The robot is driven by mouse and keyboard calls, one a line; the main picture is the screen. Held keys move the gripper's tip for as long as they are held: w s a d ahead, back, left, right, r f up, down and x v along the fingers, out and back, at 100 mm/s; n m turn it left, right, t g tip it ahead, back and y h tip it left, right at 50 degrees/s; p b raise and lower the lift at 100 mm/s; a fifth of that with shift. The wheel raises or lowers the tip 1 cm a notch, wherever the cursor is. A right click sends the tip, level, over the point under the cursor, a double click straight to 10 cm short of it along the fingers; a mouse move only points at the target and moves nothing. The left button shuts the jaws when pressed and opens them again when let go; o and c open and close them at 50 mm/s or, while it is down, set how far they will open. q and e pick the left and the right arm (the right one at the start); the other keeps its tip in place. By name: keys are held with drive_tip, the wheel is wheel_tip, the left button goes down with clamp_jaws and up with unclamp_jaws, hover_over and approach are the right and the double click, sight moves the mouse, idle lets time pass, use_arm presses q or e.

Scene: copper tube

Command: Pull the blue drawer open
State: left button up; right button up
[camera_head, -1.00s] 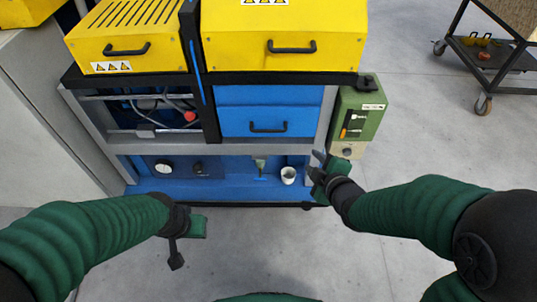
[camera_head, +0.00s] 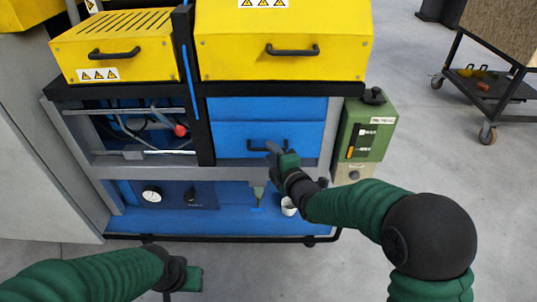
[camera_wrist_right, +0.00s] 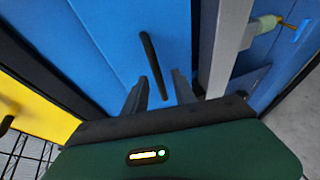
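The blue drawer (camera_head: 230,142) has a black bar handle (camera_head: 255,143) and sits under a plain blue panel, its front looking flush with the cabinet. My right gripper (camera_head: 272,149) is in front of the handle's right part and hides some of it. In the right wrist view the fingers of my right gripper (camera_wrist_right: 160,78) are apart, with the black handle (camera_wrist_right: 150,55) between them in the picture. I cannot tell whether they touch it. My left gripper (camera_head: 180,280) hangs low at the left, away from the cabinet; its fingers do not show clearly.
Yellow boxes with black handles (camera_head: 292,50) sit above the drawer. A green control box (camera_head: 364,135) is on the cabinet's right side. A white cup (camera_head: 288,206) stands on the blue lower shelf (camera_head: 235,222). A wheeled cart (camera_head: 490,95) stands at the far right.

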drive_tip(key=shift+x, duration=1.4)
clamp_jaws()
drive_tip(key=shift+s+f, duration=0.1)
